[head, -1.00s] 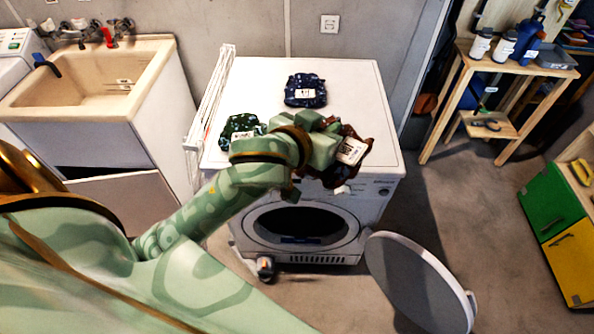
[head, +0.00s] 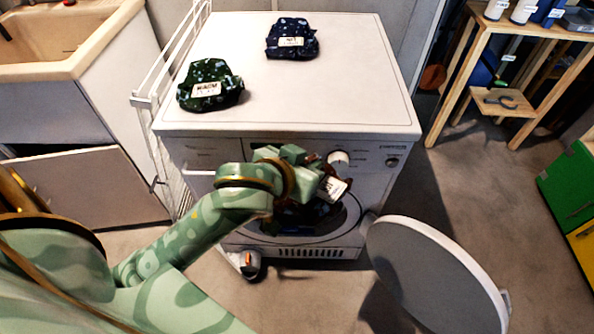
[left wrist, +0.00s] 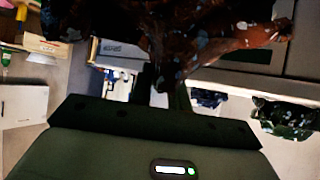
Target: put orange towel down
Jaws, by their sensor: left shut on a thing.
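My left gripper (head: 314,172) is shut on the orange towel (head: 333,189), a rust-brown spotted bundle with a white label. It holds the towel in front of the washing machine (head: 390,112), below the level of its top and before the round door opening. My arm hides part of the towel in the head view. In the left wrist view the towel (left wrist: 205,42) hangs across the upper part, between and beyond the fingers. My right gripper is in neither view.
A green spotted cloth bundle (head: 211,85) and a navy one (head: 292,39) lie on the machine's top. The machine's round door (head: 430,275) stands open at right. A white rack (head: 165,85) stands at its left side. A wooden shelf (head: 500,105) is at right.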

